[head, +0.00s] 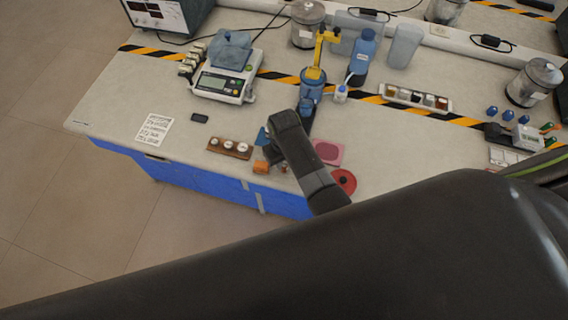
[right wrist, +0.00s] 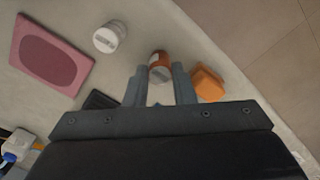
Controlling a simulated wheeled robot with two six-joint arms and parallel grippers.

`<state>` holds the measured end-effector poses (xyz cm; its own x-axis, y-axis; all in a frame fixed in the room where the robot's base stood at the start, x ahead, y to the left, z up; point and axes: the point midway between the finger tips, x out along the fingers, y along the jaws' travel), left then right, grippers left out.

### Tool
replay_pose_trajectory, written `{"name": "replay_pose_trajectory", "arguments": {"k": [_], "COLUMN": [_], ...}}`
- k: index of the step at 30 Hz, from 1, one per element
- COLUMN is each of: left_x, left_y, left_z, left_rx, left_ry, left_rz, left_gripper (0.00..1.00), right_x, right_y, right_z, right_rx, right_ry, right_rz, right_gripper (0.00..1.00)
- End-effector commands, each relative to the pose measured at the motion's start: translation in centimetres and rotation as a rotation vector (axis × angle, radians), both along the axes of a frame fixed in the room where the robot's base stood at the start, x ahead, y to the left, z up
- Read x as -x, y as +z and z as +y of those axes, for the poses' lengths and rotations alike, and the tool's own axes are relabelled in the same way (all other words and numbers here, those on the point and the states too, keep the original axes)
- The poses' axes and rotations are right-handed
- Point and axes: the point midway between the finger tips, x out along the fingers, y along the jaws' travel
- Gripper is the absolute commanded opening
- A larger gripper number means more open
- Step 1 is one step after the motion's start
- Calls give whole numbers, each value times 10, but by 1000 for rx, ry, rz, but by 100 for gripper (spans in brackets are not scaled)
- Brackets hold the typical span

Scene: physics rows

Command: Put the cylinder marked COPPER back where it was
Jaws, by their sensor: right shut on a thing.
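My right gripper (right wrist: 159,78) is shut on a small copper-orange cylinder (right wrist: 160,62) with a pale label. The label's text is too small to read. The cylinder sits between the fingertips; I cannot tell whether it touches the table. In the head view, my right gripper (head: 271,156) is low over the front of the bench, largely covered by its own arm. A white-topped cylinder (right wrist: 109,37) stands apart from the gripper in the right wrist view. An orange block (right wrist: 207,83) lies close beside the right finger there; it also shows in the head view (head: 261,167). My left gripper is not in view.
A wooden rack (head: 229,147) with white-topped pieces is left of the gripper. A pink tray (head: 328,152) and red disc (head: 343,182) lie to the right. A scale (head: 223,83) and blue-and-yellow device (head: 312,88) stand behind. The bench's front edge is close.

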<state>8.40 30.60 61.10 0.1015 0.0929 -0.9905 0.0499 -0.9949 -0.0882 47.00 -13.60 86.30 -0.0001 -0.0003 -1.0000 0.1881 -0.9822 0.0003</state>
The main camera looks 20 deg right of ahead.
Motion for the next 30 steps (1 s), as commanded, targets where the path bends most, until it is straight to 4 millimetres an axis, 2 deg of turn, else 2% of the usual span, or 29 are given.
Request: {"name": "replay_pose_trajectory", "arguments": {"k": [1,13,14,18,19,30], "left_x": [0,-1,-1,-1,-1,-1], "left_y": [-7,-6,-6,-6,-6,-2], "left_z": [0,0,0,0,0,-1], "left_rx": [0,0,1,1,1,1], "left_ry": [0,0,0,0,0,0], "left_rz": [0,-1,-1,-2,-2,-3], "left_gripper": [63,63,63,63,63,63], "right_x": [-1,0,0,0,0,0], "right_y": [-6,-7,-8,-7,-7,-1], "right_z": [0,0,0,0,0,0], "right_rx": [0,0,0,0,0,0], "right_ry": [0,1,1,0,0,0], "right_rz": [-2,0,1,0,0,-1], "right_gripper": [3,3,24,43,45,45]}}
